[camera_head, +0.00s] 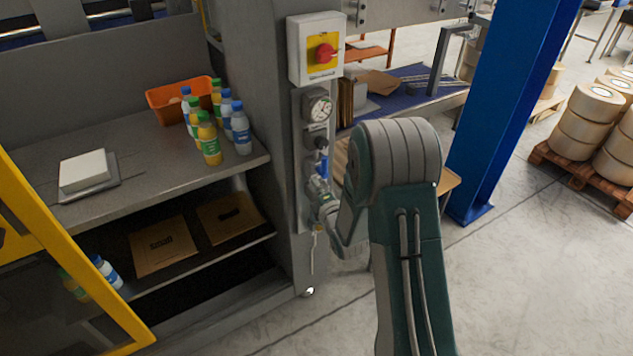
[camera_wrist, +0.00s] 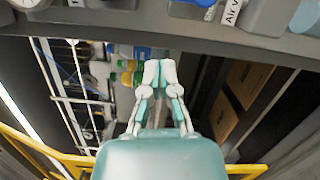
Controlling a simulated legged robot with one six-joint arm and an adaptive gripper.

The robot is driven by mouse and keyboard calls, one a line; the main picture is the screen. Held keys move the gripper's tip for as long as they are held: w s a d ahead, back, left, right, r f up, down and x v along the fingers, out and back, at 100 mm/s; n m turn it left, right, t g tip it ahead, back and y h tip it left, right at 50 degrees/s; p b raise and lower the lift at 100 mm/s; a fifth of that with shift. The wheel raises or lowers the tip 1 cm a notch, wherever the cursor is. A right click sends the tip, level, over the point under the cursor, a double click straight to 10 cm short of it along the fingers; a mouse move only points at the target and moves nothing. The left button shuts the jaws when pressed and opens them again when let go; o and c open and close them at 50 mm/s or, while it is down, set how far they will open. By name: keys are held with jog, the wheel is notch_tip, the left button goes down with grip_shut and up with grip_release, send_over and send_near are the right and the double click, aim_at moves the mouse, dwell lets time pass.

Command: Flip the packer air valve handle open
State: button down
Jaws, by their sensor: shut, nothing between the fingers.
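The blue valve handle (camera_head: 322,165) is on the narrow panel on the grey machine post, below the round gauge (camera_head: 318,106). It appears small and roughly upright, and its lower part is hard to make out. My gripper (camera_head: 319,186) is just below the handle, close to the panel. I cannot tell whether it touches the handle. In the wrist view my gripper (camera_wrist: 158,72) has its two pale fingertips together with nothing between them. A partly cut-off label reading "Air v" (camera_wrist: 231,12) is at the top of the wrist view.
A yellow switch box with a red knob (camera_head: 323,53) is above the gauge. Bottles (camera_head: 210,140) and an orange bin (camera_head: 178,97) stand on the shelf at left. A blue post (camera_head: 510,110) rises at right. Floor (camera_head: 510,285) is open at lower right.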

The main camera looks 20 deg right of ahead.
jog(key=s+d, duration=0.2)
jog(key=s, duration=0.6)
jog(key=s+r+m+g+h, duration=0.3)
jog(key=s+r+m+g, duration=0.25)
jog(key=r+m, duration=0.5)
jog(key=s+a+r+m+g, duration=0.1)
jog(key=s+r+m+g, duration=0.1)
jog(key=s, duration=0.5)
jog(key=s+a+r+m+g, duration=0.1)
jog(key=s+r+m+g, duration=0.1)
jog(key=s+m, duration=0.3)
jog(key=s+a+r+m+g, duration=0.1)
jog(key=s+r+m+g, duration=0.2)
jog(key=s, duration=0.7)
jog(key=shift+m+y, duration=0.4)
jog(key=shift+m, duration=0.05)
jog(key=shift+a, duration=0.1)
